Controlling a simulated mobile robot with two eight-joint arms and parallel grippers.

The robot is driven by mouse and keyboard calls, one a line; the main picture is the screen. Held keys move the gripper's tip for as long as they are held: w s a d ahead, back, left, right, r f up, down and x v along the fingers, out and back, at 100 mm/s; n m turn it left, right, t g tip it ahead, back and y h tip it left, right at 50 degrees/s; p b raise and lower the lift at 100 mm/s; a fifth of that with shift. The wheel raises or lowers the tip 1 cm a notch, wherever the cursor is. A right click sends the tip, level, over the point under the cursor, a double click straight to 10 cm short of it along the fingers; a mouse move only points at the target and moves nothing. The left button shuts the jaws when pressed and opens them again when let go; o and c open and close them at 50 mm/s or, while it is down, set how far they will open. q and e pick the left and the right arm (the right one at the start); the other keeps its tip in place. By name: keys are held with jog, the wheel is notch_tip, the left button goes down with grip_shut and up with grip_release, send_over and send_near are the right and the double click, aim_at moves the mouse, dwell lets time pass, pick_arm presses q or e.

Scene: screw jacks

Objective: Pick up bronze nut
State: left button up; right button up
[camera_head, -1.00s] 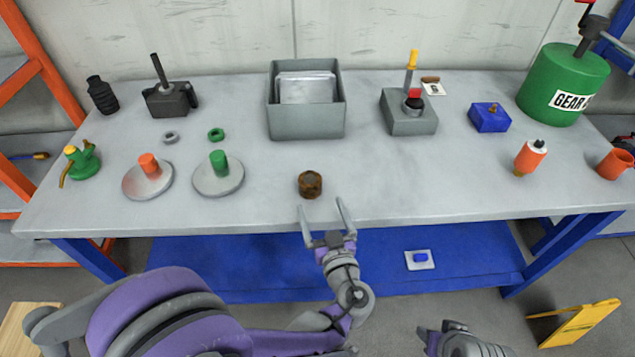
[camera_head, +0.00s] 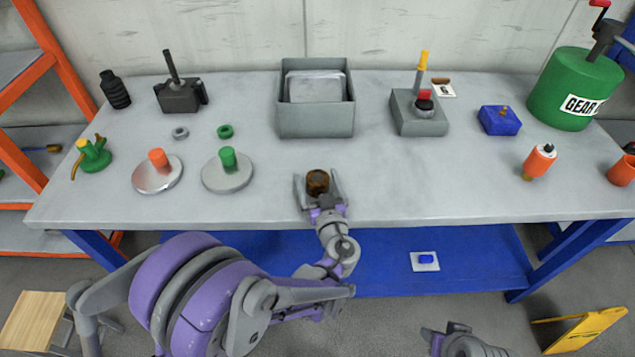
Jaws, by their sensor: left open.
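The bronze nut (camera_head: 317,181) is a short brown cylinder with a dark hollow top. It stands upright near the front edge of the grey workbench (camera_head: 430,190). My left gripper (camera_head: 317,184) is open, with one finger on each side of the nut. Whether the fingers touch it cannot be told. My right gripper (camera_head: 446,332) shows only in part at the bottom, low in front of the bench, and its jaws are not clear.
A grey bin (camera_head: 316,121) stands behind the nut. Discs with a green post (camera_head: 228,174) and an orange post (camera_head: 157,174) lie to the left. A grey block with a lever (camera_head: 419,115) stands at the back right. Bench around the nut is clear.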

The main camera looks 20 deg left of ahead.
aim_at(318, 177)
pick_arm(q)
grip_shut()
dwell(0.3)
jog(key=shift+r, duration=0.1)
notch_tip(318, 177, up, 10)
jog(key=shift+f+p, duration=0.1)
jog(key=shift+p, duration=1)
jog(key=a+h+p, duration=0.1)
jog(key=p, duration=0.1)
jog(key=w+a+f+m+h+p, duration=0.1)
jog(key=p, duration=0.1)
jog(key=a+f+m+t+p, duration=0.1)
jog(key=p, duration=0.1)
jog(key=shift+w+h, duration=0.2)
jog(key=shift+h, duration=0.2)
